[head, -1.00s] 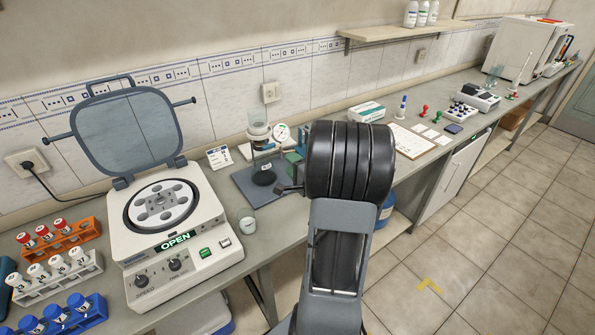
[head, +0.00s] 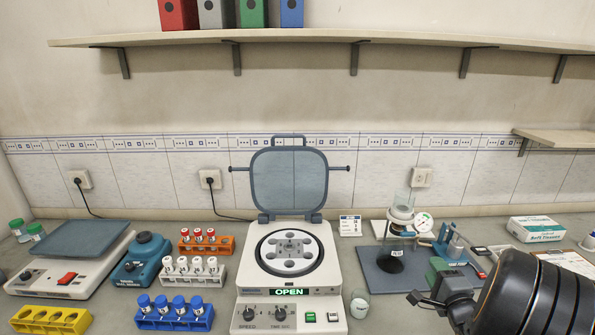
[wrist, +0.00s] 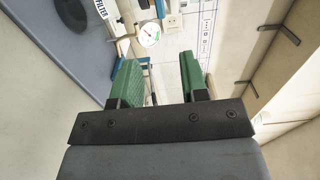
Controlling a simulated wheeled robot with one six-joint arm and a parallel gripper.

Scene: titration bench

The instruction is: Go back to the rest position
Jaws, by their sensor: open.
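My gripper (wrist: 158,78) shows in the wrist view with its two green fingers apart and nothing between them. In the head view my gripper (head: 440,275) is at the lower right, in front of the grey stand base and partly hidden by my black arm links. It appears to be above the bench; its exact height cannot be told.
The centrifuge (head: 289,312) stands open at the centre. A glass funnel apparatus (head: 401,212) with a dial gauge is behind my gripper. A small beaker (head: 360,305) stands right of the centrifuge. Tube racks (head: 175,315) and a balance (head: 60,270) are at left.

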